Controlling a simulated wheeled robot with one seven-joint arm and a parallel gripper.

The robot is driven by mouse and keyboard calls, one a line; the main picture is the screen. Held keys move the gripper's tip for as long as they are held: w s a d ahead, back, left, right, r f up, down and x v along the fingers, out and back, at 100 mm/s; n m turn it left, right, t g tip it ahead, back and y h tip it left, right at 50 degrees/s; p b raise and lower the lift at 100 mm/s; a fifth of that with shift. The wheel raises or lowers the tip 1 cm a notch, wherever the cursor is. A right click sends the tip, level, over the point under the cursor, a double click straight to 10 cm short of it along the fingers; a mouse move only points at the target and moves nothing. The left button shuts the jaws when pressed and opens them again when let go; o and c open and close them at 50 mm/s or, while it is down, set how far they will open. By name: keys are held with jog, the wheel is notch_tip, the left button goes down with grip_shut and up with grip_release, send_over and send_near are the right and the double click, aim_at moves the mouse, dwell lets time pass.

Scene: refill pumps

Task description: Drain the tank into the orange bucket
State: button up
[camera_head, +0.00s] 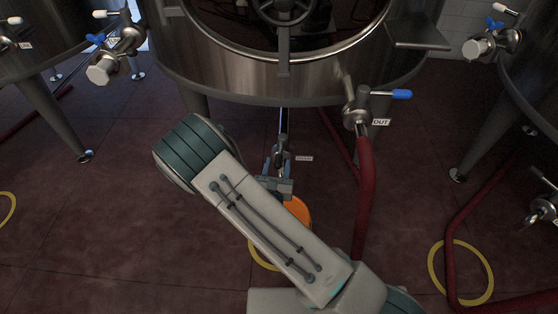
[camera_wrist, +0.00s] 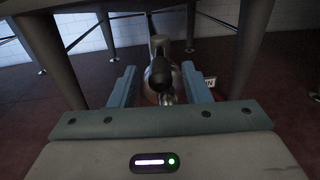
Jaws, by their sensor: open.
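The steel tank (camera_head: 240,75) stands on legs at the top centre of the head view. Under it is a drain valve with a sign (camera_head: 304,158) beside it. In the wrist view the valve's black handle (camera_wrist: 160,73) points toward the camera, between the fingers of my gripper (camera_wrist: 160,88). The fingers are apart on either side of it, and I cannot tell whether either touches it. My gripper (camera_head: 280,162) also shows under the tank in the head view. The orange bucket (camera_head: 299,208) is on the floor below, mostly hidden by my arm.
An OUT valve with a blue lever (camera_head: 401,94) and a red hose (camera_head: 364,190) is right of the gripper. Other tanks stand left and right. Yellow floor rings (camera_head: 433,276) mark spots. The floor at left is mostly clear. Tank legs (camera_wrist: 92,52) flank the gripper.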

aim_at(279, 156)
jog(key=shift+w+d, duration=0.2)
jog(key=shift+w, duration=1.5)
grip_shut()
